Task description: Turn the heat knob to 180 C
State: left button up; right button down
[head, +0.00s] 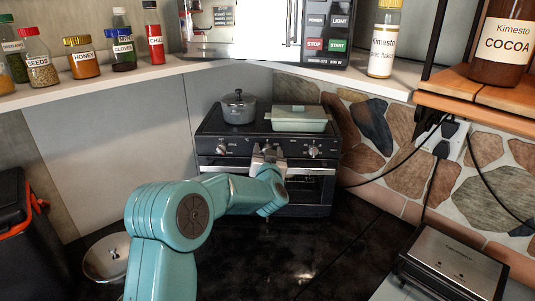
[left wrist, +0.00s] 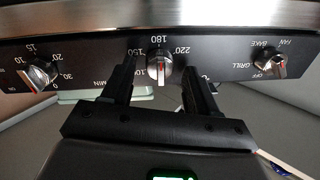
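The heat knob (left wrist: 158,66) is a silver knob on the black front panel of the oven (head: 310,193), in the middle of the left wrist view. The 180 mark is right above it, with 150 to its left and 220 to its right. Its ridge looks roughly upright under 180, but I cannot read its pointer exactly. My left gripper (left wrist: 157,72) is open, one finger on each side of the knob, with gaps visible. In the head view my left gripper (head: 267,155) covers the panel's middle and hides this knob. My right gripper is not in view.
A minutes timer knob (left wrist: 40,74) and a mode knob (left wrist: 270,64) flank the heat knob. A grey pot (head: 239,110) and a pale green lidded dish (head: 299,120) sit on the stove top. A microwave (head: 265,40) stands above; a toaster (head: 452,265) is at lower right.

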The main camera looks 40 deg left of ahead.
pick_arm(q)
jog(key=shift+s+d+f, duration=0.1)
jog(key=b+v, duration=0.5)
jog(key=v, duration=1.1)
